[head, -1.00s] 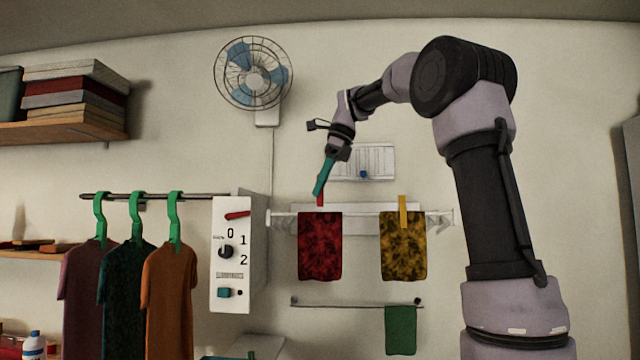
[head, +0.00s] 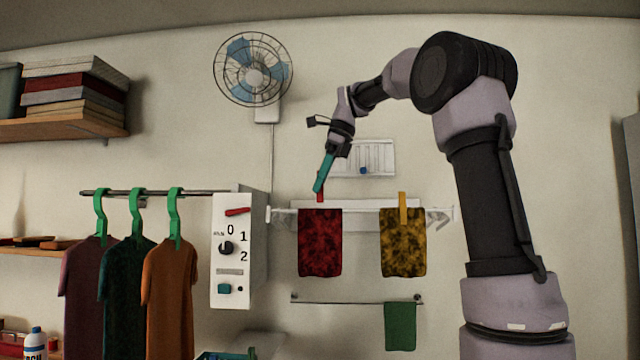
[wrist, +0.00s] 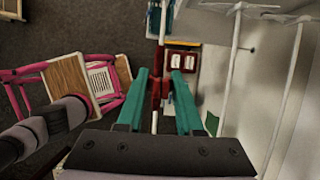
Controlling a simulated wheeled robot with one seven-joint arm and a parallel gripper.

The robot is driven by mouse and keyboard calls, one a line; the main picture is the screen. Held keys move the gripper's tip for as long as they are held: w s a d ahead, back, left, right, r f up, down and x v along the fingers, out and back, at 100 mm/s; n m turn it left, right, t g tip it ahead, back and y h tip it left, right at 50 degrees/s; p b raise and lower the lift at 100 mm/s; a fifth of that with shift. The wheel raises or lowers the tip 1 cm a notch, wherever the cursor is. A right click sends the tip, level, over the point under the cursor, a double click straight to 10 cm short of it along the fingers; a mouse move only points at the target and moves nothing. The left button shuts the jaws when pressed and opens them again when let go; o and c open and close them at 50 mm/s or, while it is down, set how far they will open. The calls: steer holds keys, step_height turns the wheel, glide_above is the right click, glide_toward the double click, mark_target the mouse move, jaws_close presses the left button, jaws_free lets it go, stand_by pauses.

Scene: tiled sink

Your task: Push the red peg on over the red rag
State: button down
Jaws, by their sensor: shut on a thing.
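The red rag (head: 320,243), dark-mottled, hangs over a white rail. The red peg (head: 320,197) stands upright at the rag's top edge, at the rail. My gripper (head: 318,187) reaches down from the upper right, its teal fingers shut on the peg's upper part. In the wrist view the red peg (wrist: 156,88) shows between the two teal fingertips (wrist: 160,82), in line with the white rail (wrist: 161,35). How far the peg's legs straddle rag and rail is too small to tell.
To the right, a yellow rag (head: 403,245) hangs on the same rail under a yellow peg (head: 402,208). A green cloth (head: 400,327) hangs on a lower bar. A white control box (head: 232,250) and hanging shirts (head: 170,300) stand left. A fan (head: 253,70) is above.

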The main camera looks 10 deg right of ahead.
steer(key=shift+f, duration=2.6)
stand_by(0.6)
steer(key=shift+c, duration=2.4)
jaws_free()
steer(key=shift+r, duration=3.5)
